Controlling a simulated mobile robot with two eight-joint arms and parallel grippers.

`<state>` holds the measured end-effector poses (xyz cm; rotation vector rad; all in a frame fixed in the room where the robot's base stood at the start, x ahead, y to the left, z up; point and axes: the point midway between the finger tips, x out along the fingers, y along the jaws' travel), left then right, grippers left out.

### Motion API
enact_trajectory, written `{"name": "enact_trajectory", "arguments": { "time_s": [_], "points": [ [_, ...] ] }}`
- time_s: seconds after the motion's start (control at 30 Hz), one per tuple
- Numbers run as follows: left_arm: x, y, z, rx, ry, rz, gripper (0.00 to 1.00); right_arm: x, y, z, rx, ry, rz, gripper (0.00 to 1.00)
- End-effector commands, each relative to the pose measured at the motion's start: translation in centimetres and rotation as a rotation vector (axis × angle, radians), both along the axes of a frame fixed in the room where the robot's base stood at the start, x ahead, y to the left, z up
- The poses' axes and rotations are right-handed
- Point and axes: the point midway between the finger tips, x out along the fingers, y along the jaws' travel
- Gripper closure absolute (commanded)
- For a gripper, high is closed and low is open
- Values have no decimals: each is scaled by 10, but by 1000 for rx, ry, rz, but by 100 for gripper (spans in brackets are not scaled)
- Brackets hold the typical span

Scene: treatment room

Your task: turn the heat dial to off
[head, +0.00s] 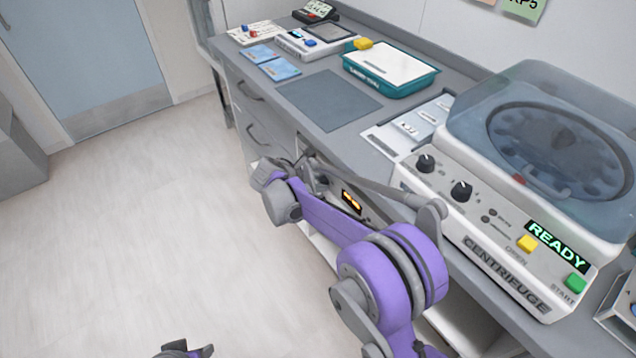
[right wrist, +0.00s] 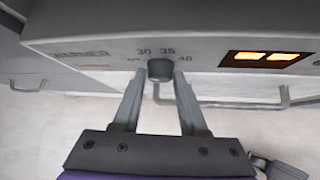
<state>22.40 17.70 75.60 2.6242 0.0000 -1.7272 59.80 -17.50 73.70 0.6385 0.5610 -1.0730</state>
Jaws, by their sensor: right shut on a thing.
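The heat dial (right wrist: 160,70) is a small dark knob on the pale front panel of the warmer (right wrist: 205,50). The numbers 30, 35 and 40 are printed around it. In the right wrist view my right gripper (right wrist: 159,76) has one finger on each side of the dial and is shut on it. The dial's pointer cannot be made out. In the head view the right gripper (head: 313,172) is at the warmer's front below the counter, and my arm hides the dial. Only a piece of my left gripper (head: 186,350) shows at the bottom edge.
A lit orange display (right wrist: 268,57) is right of the dial, and a bar handle (right wrist: 285,98) runs below. Above, the counter holds a centrifuge (head: 505,255), a teal tray (head: 390,88) and a grey mat (head: 328,100). The floor at left is clear.

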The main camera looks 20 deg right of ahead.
Motion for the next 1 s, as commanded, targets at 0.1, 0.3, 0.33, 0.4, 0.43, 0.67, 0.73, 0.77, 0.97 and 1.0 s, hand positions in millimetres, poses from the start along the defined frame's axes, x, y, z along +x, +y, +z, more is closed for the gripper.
{"name": "enact_trajectory", "arguments": {
  "time_s": [0.1,0.3,0.33,0.4,0.43,0.67,0.73,0.77,0.97,1.0],
  "points": [
    [0,0,-2,0,1,0,50,2,0,0,-27,71,-1,100],
    [0,0,-3,0,1,0,50,3,0,0,-58,154,-1,100],
    [0,0,-3,0,1,0,50,3,0,0,-61,163,-2,100],
    [0,0,-4,0,1,0,50,4,0,0,-67,179,-2,100],
    [0,0,-4,0,1,0,50,4,0,0,-69,185,-1,100],
    [0,0,-4,0,1,0,50,4,0,0,-77,204,-2,100],
    [0,0,-4,0,1,0,50,4,0,0,-77,204,-2,100],
    [0,0,-4,0,1,0,50,4,0,0,-77,204,-2,100],
    [0,0,-4,0,1,0,50,4,0,0,-77,204,-2,100],
    [0,0,-4,0,1,0,50,4,0,0,-77,204,-2,53]
  ]
}}
